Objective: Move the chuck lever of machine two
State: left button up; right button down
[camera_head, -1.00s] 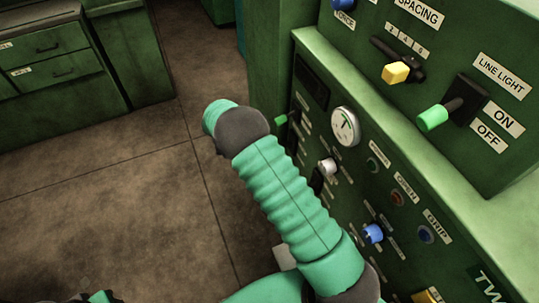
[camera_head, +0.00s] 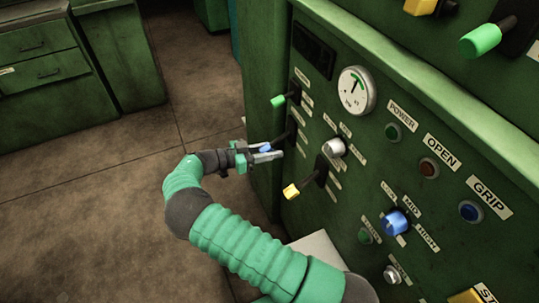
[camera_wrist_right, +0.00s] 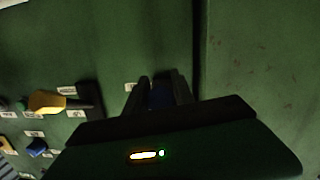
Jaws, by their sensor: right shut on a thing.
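A control panel on the green machine (camera_head: 330,235) carries several levers, knobs and buttons. My right gripper (camera_head: 266,153) is at the panel's left edge, shut on the blue handle (camera_head: 265,148) of a lever. The lever's dark shaft (camera_head: 284,136) runs up to the panel. In the right wrist view the fingers of my right gripper (camera_wrist_right: 158,92) have the blue handle (camera_wrist_right: 160,95) between them, dark and partly hidden. The small lever labels are too blurred to read. My left gripper is not in view.
A green-tipped lever (camera_head: 278,101) sits just above and a yellow-tipped lever (camera_head: 291,191) just below, both close to my gripper. A silver knob (camera_head: 335,147), a round gauge (camera_head: 357,91) and a blue knob (camera_head: 394,223) are further right. The floor (camera_head: 90,210) at left is open.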

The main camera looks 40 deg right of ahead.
jog(key=shift+w, duration=0.1)
dwell(0.4)
jog(key=c, duration=1.1)
grip_release()
jog(key=shift+d+f, duration=0.1)
jog(key=shift+f, duration=0.05)
jog(key=shift+o, duration=0.2)
jog(key=b+v, duration=0.1)
jog(key=v, duration=1.6)
jog(key=shift+f, duration=0.3)
jog(key=shift+d, duration=0.1)
